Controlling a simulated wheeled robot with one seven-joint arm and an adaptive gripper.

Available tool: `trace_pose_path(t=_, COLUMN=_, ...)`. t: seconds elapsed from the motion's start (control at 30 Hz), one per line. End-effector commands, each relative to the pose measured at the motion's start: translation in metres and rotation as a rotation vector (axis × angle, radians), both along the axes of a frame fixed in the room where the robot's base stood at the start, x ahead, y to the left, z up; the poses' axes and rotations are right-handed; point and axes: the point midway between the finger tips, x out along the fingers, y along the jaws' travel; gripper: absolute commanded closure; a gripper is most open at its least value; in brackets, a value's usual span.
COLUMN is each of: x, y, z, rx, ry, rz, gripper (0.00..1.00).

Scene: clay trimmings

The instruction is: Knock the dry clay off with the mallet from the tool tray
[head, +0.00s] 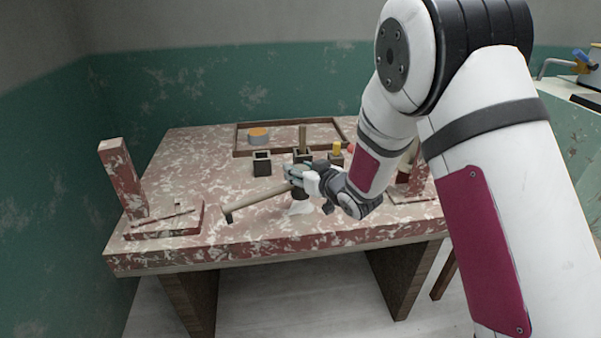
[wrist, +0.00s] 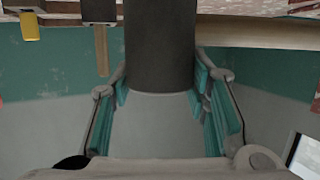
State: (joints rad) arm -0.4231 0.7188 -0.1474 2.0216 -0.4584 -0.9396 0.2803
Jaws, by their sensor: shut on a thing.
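My gripper (head: 298,176) is shut on a tool over the front middle of the table. A light wooden bar (head: 258,203) with a dark end slants from it down to the left, like a mallet's handle. A shallow brown-rimmed tray (head: 240,137) lies at the back.
A red post (head: 121,180) rises at the left. The table's (head: 190,150) left middle is clear.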

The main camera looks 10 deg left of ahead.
Motion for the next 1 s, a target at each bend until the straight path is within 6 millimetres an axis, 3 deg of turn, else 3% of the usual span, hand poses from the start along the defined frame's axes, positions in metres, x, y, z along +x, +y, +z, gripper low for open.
trace_pose_path(t=0.5, x=0.000, y=0.000, z=-0.006, rx=0.003, ry=-0.003, rz=-0.013, gripper=0.99)
trace_pose_path(t=0.8, x=0.001, y=-0.001, z=-0.039, rx=0.003, ry=-0.002, rz=-0.014, gripper=0.99)
trace_pose_path(t=1.0, x=0.000, y=0.000, z=-0.041, rx=0.003, ry=-0.002, rz=-0.013, gripper=0.99)
